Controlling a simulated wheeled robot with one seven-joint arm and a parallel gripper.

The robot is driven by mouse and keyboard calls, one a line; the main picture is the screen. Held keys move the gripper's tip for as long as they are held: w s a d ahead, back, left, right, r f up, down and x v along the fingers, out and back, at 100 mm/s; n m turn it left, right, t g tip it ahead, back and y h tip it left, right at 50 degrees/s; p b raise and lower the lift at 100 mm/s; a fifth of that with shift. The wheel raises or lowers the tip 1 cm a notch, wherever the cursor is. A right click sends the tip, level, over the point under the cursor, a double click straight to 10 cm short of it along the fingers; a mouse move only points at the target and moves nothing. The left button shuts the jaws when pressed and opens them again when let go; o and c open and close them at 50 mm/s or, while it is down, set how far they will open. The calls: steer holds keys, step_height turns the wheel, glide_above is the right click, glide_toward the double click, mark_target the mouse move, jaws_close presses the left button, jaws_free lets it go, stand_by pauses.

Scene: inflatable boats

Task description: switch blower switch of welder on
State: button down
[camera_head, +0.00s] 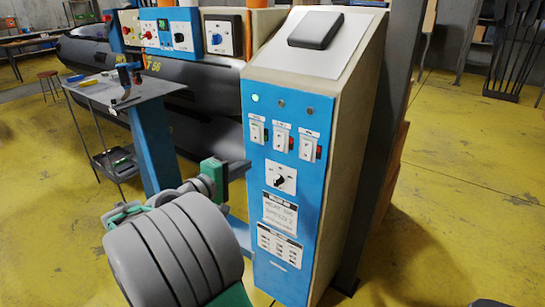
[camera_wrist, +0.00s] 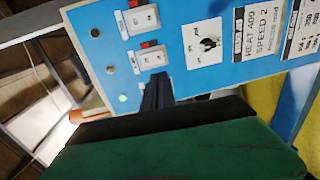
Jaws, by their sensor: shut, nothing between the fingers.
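The welder's tall blue control panel (camera_head: 290,210) stands at the centre of the head view. It has three white rocker switches: left (camera_head: 257,132), middle (camera_head: 282,140) and right (camera_head: 309,147). Their labels are too small to read, so I cannot tell which is the blower switch. A green lamp (camera_head: 255,98) glows above the left switch; the other two lamps are dark. In the wrist view, my gripper (camera_wrist: 158,88) has its black fingers together and empty, beside the middle switch (camera_wrist: 151,58). They cover the left switch's place there; contact cannot be told.
A black rotary knob (camera_head: 279,181) sits below the switches. A second panel (camera_head: 170,30) with buttons and knobs is behind, left. A grey table (camera_head: 125,88) and a dark inflatable boat (camera_head: 90,50) stand at the back left. Yellow floor (camera_head: 460,180) to the right is clear.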

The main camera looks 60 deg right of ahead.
mark_target(278, 148)
steer(key=d, duration=0.4)
steer(key=s+d+f, duration=0.1)
steer(key=d, duration=0.4)
steer(key=s+d, duration=0.1)
steer(key=d, duration=0.3)
steer(key=shift+d+f, duration=0.35)
steer(key=shift+f, duration=0.05)
steer(key=shift+f, duration=0.1)
